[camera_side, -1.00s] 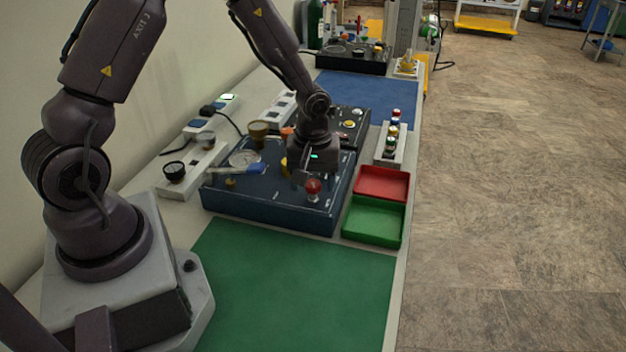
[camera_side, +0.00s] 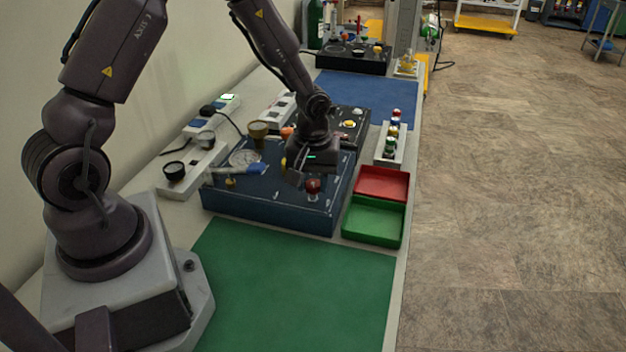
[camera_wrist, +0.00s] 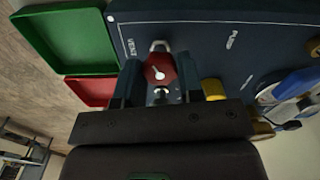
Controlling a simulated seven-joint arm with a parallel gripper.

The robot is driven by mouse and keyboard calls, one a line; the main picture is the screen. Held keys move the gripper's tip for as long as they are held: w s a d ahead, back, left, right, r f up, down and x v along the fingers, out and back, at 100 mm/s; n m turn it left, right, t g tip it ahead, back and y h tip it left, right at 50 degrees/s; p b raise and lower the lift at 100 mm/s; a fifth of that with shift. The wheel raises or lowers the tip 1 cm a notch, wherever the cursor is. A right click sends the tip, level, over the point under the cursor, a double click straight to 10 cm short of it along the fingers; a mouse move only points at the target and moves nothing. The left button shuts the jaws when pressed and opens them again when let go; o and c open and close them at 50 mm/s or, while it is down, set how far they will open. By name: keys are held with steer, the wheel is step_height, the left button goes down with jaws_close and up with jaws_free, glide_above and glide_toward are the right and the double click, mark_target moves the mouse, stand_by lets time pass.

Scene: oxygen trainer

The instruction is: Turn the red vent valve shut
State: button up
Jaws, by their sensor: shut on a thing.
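The red vent valve (camera_side: 313,186) stands near the front right corner of the dark blue panel (camera_side: 262,208). In the wrist view its red knob (camera_wrist: 159,70) sits between my two fingers, beside the printed word VENT. My gripper (camera_wrist: 158,82) is shut on the red knob, a finger on each side. In the side view my gripper (camera_side: 306,178) comes down over the panel from above and partly hides the valve. A pale handle or pointer shows at the knob's far end in the wrist view.
A yellow knob (camera_wrist: 213,90) stands close beside my finger. A blue-handled valve (camera_wrist: 292,104) and a gauge are farther along the panel. The green tray (camera_side: 374,222) and red tray (camera_side: 382,184) lie just right of the panel. The green mat (camera_side: 290,285) in front is clear.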

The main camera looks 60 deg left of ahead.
mark_target(313, 183)
steer(key=m, duration=2.2)
steer(key=shift+m, duration=0.4)
stand_by(0.3)
steer(key=o, duration=0.9)
step_height(313, 183, up, 13)
